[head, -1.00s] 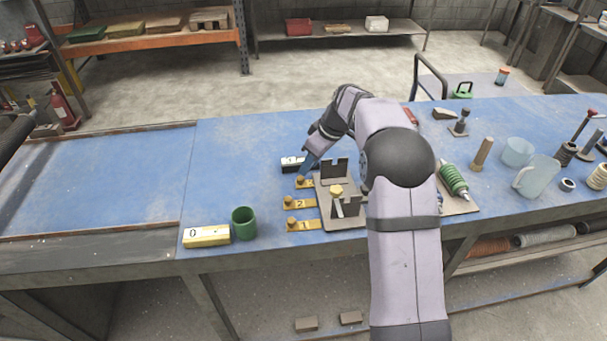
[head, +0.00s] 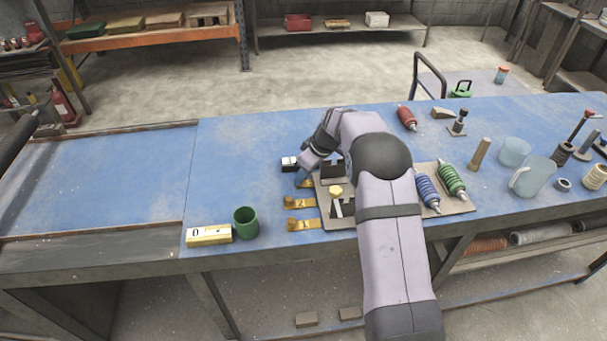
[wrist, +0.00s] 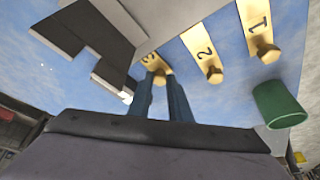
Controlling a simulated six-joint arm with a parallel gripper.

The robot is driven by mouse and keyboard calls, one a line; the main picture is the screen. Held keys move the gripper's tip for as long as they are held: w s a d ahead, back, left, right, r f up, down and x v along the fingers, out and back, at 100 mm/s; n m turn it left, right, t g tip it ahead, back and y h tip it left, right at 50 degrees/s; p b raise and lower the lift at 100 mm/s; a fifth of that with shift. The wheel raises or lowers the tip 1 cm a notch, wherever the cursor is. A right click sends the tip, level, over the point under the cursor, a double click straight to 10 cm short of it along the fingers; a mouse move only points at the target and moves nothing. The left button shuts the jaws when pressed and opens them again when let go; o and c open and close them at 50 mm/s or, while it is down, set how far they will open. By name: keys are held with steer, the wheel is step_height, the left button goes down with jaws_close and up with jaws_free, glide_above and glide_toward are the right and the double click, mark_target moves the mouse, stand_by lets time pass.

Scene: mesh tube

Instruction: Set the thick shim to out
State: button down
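Three brass shims with knobs lie side by side on the blue bench, left of a grey fixture (head: 340,216). Shim 1 (head: 300,225) and shim 2 (head: 300,203) show clearly in the head view. Shim 3 (head: 305,183) is partly covered by my arm there. In the wrist view, shim 1 (wrist: 258,30), shim 2 (wrist: 205,52) and the numbered end of shim 3 (wrist: 150,58) are seen. My gripper (wrist: 160,82) has its two blue fingers slightly apart, with shim 3's knob between the tips. I cannot tell whether they press on it. Which shim is thick is not marked.
A green cup (head: 245,222) and a yellow-white block marked 0 (head: 208,236) stand at left front. A black-and-white block (head: 289,164) sits behind the shims. Blue (head: 427,191) and green (head: 451,180) spring parts lie right of the fixture. The bench's left side is clear.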

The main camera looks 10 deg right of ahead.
steer(key=shift+a+b, duration=0.5)
steer(key=shift+a, duration=2)
steer(key=c, duration=1.9)
jaws_free()
steer(key=shift+d+r, duration=0.1)
steer(key=shift+r, duration=0.1)
steer(key=b+v, duration=0.2)
steer(key=v, duration=0.5)
steer(key=shift+b, duration=0.35)
steer(key=shift+s, duration=0.1)
